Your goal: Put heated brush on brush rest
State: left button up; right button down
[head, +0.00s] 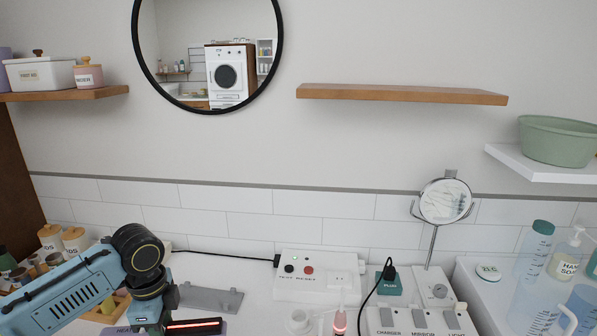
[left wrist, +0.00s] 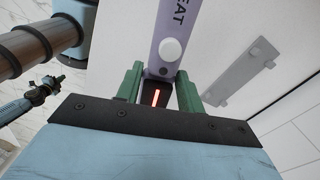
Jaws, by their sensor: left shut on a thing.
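The heated brush (left wrist: 168,50) has a purple handle with a white button and the letters "EAT" showing. Its black part with a glowing red strip lies between the green fingers of my left gripper (left wrist: 158,92), which is shut on it. In the head view the brush (head: 195,326) shows at the bottom edge, low near the counter, partly cut off. A grey flat plate with small raised ends, apparently the brush rest (head: 210,299), lies on the counter just behind the brush. It also shows right of the brush in the left wrist view (left wrist: 232,80).
A white box with buttons (head: 318,275) stands right of the plate, with a cable running left. Further right are a green plug block (head: 389,282), a labelled switch panel (head: 420,319) and a round mirror on a stand (head: 445,201). Jars (head: 52,237) stand at left.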

pick_arm(q)
jog(key=s+d+r+n, duration=0.1)
jog(key=d+r+n, duration=0.1)
jog(key=n, duration=0.3)
jog(key=s+d+r+n, duration=0.2)
jog(key=d+n, duration=0.1)
jog(key=n, duration=0.2)
jog(key=s+d+r+n, duration=0.1)
jog(key=s+d+n, duration=0.1)
jog(key=n, duration=0.4)
jog(key=shift+d+r+b, duration=0.35)
jog(key=shift+d+r, duration=0.05)
